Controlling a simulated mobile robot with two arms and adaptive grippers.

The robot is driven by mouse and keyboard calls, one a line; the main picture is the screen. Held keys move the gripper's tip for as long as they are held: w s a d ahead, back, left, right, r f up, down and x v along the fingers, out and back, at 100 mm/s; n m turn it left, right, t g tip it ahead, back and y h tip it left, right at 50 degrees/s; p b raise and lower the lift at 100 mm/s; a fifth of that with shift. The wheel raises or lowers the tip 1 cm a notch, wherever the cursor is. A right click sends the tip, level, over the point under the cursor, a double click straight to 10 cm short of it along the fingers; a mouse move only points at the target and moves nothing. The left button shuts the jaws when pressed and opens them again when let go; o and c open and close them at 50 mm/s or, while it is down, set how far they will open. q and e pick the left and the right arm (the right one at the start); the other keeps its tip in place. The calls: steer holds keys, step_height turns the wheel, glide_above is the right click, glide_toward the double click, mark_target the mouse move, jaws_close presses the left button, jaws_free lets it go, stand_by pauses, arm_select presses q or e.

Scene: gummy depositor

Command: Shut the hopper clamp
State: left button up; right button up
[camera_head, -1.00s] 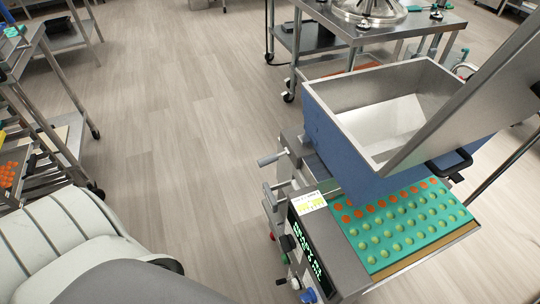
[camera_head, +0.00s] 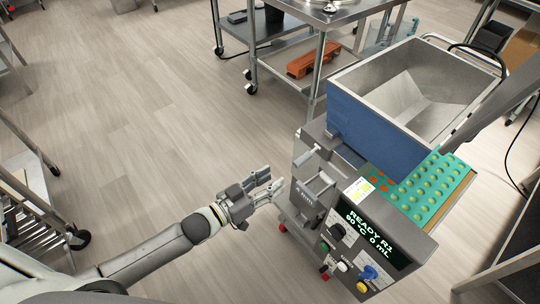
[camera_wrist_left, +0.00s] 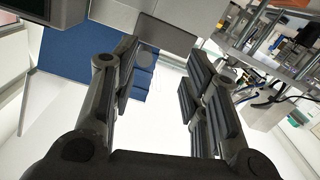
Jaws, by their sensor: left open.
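The hopper (camera_head: 385,130), a blue box with a steel inside, sits on top of the depositor (camera_head: 335,205). On the depositor's left side, grey bar handles (camera_head: 318,184) stick out; I cannot tell for certain which is the hopper clamp or how it is set. My left gripper (camera_head: 270,184) is just left of these handles, apart from them, open and empty. My right gripper is not in view.
A steel table (camera_head: 318,20) stands behind. A rack (camera_head: 35,195) is at left. Open floor lies between.

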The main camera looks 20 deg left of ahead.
mark_target(300, 159)
arm_select(q)
steer(key=shift+h, duration=0.4)
steer(key=w+d+r, duration=0.1)
steer(key=w+d, duration=0.3)
steer(key=w, duration=0.1)
steer(key=w+d+r+p, duration=0.1)
steer(key=w+d, duration=0.1)
steer(key=shift+w+d+r, duration=0.15)
steer(key=shift+d+r, duration=0.2)
steer(key=shift+w+d, duration=0.3)
steer(key=shift+w, duration=0.05)
jaws_close()
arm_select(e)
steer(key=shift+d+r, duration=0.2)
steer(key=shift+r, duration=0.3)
arm_select(q)
steer(key=shift+f, duration=0.1)
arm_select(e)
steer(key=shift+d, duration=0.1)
